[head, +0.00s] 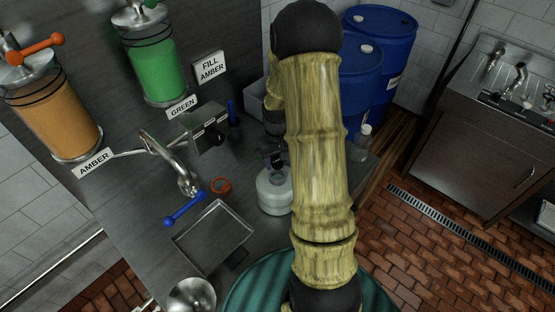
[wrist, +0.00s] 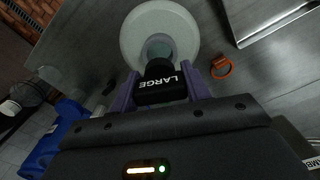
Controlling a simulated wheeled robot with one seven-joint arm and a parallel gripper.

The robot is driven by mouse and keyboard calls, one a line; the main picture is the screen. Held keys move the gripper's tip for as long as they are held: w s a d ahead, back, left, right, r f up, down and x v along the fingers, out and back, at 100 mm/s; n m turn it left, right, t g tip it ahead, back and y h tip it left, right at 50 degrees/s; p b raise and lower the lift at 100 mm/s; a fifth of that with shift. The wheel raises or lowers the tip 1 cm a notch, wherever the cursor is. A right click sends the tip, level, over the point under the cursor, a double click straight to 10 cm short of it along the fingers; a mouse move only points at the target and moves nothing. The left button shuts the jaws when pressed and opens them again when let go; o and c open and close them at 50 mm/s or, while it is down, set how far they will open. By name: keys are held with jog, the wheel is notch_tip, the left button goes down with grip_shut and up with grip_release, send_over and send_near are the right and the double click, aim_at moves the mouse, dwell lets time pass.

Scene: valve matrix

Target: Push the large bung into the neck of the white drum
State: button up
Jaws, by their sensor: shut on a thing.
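The white drum (head: 274,196) stands on the dark bench, left of my arm in the head view. In the wrist view the drum (wrist: 143,27) is seen from above, with its round neck (wrist: 158,47) near the middle of its top. The black bung marked LARGE (wrist: 160,90) is held between the purple fingers of my gripper (wrist: 160,82), which is shut on it. The bung's narrow end overlaps the neck in the wrist view; I cannot tell whether it is above the neck or in it. In the head view my arm partly covers the gripper.
An orange ring (head: 221,185) lies left of the drum, with a metal tray (head: 213,238) and blue-handled tap (head: 184,207) beyond. Amber (head: 55,112) and green (head: 152,70) tanks are on the wall. Blue barrels (head: 380,35) stand behind my arm.

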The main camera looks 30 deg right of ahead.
jog(key=shift+r+p, duration=0.65)
jog(key=shift+r, duration=0.4)
jog(key=shift+s+f, duration=0.1)
jog(key=shift+s, duration=0.05)
